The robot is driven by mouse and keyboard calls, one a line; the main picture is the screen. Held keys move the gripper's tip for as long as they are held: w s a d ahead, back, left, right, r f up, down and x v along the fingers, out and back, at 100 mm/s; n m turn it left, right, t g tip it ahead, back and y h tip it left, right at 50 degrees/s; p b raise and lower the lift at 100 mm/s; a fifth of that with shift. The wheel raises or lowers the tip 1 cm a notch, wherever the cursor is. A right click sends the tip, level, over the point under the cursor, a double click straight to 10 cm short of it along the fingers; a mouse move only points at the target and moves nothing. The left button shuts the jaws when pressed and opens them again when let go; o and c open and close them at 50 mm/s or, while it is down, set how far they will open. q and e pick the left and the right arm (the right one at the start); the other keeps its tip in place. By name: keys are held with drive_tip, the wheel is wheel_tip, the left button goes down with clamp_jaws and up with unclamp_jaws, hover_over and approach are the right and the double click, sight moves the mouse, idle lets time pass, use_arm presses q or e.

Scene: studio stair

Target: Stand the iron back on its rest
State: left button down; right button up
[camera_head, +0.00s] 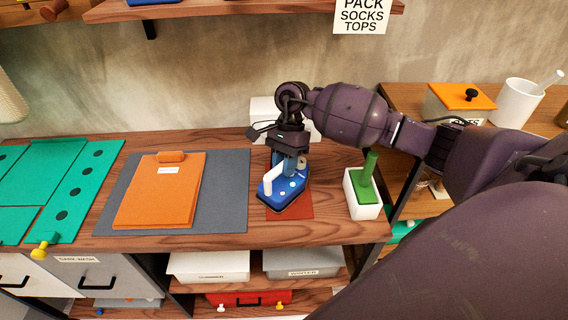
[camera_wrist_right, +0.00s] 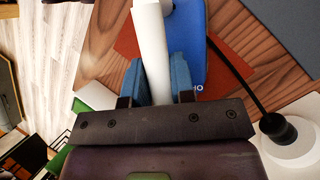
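The blue iron (camera_head: 285,191) with a white handle is at the right part of the wooden bench, over a rust-red pad (camera_head: 303,212). It looks roughly flat, sole down; I cannot tell whether it touches the pad. My right gripper (camera_head: 289,164) is above it, pointing down. In the right wrist view, the blue fingers of my right gripper (camera_wrist_right: 157,80) press on both sides of the white handle (camera_wrist_right: 150,35); the blue body (camera_wrist_right: 187,45) and the pad (camera_wrist_right: 140,42) show beyond. My left gripper is not in view.
A white box with a green block (camera_head: 362,206) stands close on the right. A white object (camera_head: 264,108) stands behind my gripper. A dark cord (camera_wrist_right: 232,68) runs beside the iron.

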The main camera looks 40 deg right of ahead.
drive_tip(key=o, duration=0.4)
drive_tip(key=shift+r, duration=0.2)
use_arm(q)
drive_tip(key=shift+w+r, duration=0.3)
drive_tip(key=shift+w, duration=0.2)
use_arm(e)
drive_tip(key=shift+v, duration=3.7)
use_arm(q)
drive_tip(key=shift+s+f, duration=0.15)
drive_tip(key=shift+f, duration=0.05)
